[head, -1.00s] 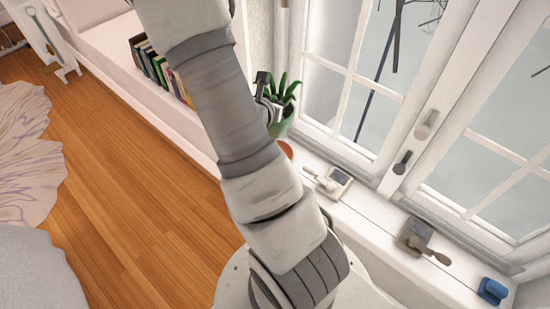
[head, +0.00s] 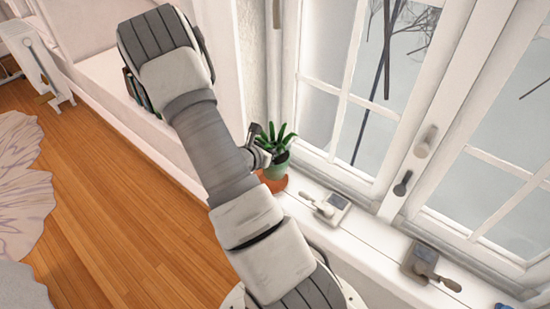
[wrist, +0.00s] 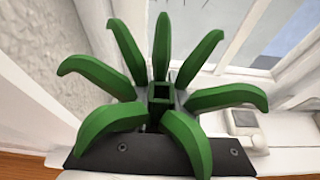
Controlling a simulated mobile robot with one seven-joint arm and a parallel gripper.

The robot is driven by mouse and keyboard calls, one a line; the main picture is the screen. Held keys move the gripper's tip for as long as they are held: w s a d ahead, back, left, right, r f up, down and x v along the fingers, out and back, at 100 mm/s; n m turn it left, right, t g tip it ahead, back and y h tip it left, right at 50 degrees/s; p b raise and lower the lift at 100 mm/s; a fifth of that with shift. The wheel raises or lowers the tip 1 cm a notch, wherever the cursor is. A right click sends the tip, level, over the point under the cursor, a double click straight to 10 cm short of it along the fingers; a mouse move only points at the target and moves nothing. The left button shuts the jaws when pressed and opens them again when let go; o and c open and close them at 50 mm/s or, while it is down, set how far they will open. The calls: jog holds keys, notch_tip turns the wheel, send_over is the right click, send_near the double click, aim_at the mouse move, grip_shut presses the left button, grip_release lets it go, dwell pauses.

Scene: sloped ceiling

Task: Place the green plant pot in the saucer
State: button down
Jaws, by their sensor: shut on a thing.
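The green plant pot (head: 277,167) holds a plant with thick green leaves and looks upright in the head view. My gripper (head: 262,152) is shut on the pot from its left side. The orange-brown saucer (head: 277,185) is on the white window ledge, directly below the pot in the head view, partly covered by the pot and my arm. I cannot tell whether the pot's base touches the saucer. In the wrist view the plant (wrist: 160,90) fills the middle; the pot is mostly hidden under its leaves and the saucer does not show.
A small white-and-grey device (head: 328,207) lies on the ledge right of the saucer. A grey handled object (head: 428,265) lies further right. The window (head: 385,130) rises behind the ledge.

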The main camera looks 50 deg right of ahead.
jog(key=shift+w+a+f, duration=0.3)
jog(key=shift+w+f, duration=0.1)
jog(key=shift+w, duration=0.3)
jog(key=shift+f+b, duration=0.7)
jog(key=shift+f, duration=1.3)
jog(key=shift+f, duration=0.2)
jog(key=c, duration=0.7)
grip_release()
